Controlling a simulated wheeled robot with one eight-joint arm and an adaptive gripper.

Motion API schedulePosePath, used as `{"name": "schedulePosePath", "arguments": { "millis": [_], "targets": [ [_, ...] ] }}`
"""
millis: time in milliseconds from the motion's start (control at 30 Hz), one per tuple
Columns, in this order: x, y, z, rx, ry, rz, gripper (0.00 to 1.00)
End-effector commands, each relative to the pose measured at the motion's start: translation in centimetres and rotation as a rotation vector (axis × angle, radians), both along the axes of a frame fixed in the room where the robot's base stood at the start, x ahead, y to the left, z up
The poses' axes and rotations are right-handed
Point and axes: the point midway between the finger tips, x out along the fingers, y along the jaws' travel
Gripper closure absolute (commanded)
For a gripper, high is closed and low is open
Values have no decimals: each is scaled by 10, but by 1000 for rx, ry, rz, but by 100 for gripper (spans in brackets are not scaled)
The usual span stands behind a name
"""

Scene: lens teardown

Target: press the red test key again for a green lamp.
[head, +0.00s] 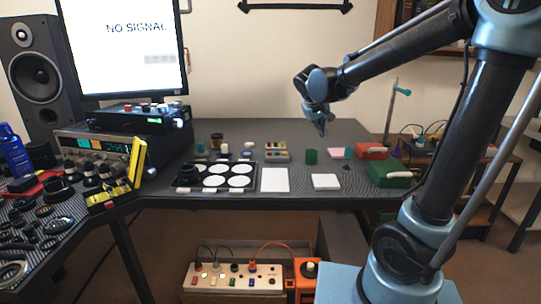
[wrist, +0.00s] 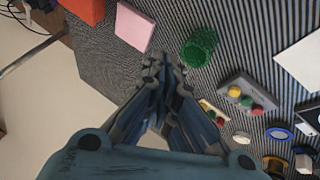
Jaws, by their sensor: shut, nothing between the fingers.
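My gripper (head: 321,132) is shut and empty, held above the table to the right of a small grey unit (head: 277,156) in the head view. The wrist view shows its closed fingers (wrist: 162,65) pointing away from the camera. There the grey unit (wrist: 233,84) carries a yellow dome (wrist: 234,91), a green dome (wrist: 246,101) and a red dome (wrist: 257,110). The fingers are apart from it. A second piece with small coloured parts (wrist: 211,111) is partly hidden behind the gripper. I cannot tell which red part is the test key, or whether any lamp is lit.
A green ribbed cup (wrist: 200,47) and a pink block (wrist: 134,27) stand near the gripper. A red box (head: 371,151) and a green box (head: 389,173) are at the right. White pads (head: 275,180) and a tray of white discs (head: 251,184) lie in front.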

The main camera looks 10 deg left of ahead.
Motion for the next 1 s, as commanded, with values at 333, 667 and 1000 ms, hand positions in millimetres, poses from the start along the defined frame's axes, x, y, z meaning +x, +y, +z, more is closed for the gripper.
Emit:
{"name": "schedulePosePath", "arguments": {
  "millis": [333, 667, 1000],
  "targets": [
    [29, 160, 1, -31, -138, 154, 100],
    [28, 221, -3, -32, -194, 208, 100],
    [28, 221, -3, -32, -194, 208, 100]
  ]
}}
